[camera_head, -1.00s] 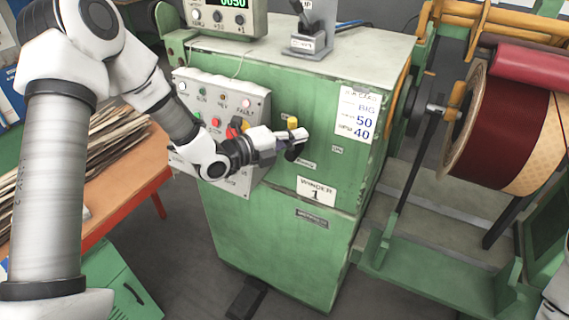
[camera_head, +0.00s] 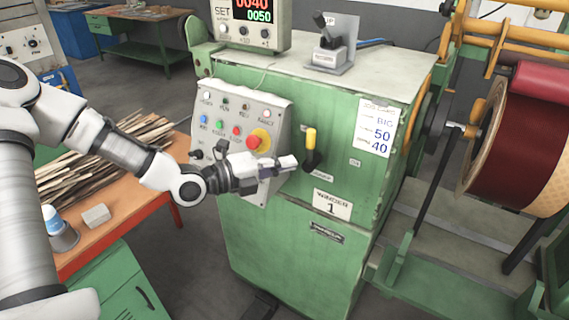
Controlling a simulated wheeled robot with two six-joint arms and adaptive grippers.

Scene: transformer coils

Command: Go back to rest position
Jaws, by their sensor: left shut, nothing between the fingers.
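My left gripper (camera_head: 284,162) is shut and empty. It is in front of the green winder cabinet (camera_head: 280,240), just left of a yellow-handled lever (camera_head: 310,140), with a small gap between them in the picture. The lever's handle points up. My left arm reaches in from the left, over the wooden table. Behind the gripper is the sloped control panel (camera_head: 215,105) with coloured buttons and a red knob on a yellow ring (camera_head: 258,140). The gripper and wrist hide the panel's lower part. My right gripper is not in view.
A counter box (camera_head: 250,38) and a small switch unit (camera_head: 328,55) stand on the cabinet top. A reel (camera_head: 510,140) with dark red material is at the right. A wooden table (camera_head: 120,205) with strips, a grey block (camera_head: 97,215) and a blue-topped container (camera_head: 55,225) is at the left.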

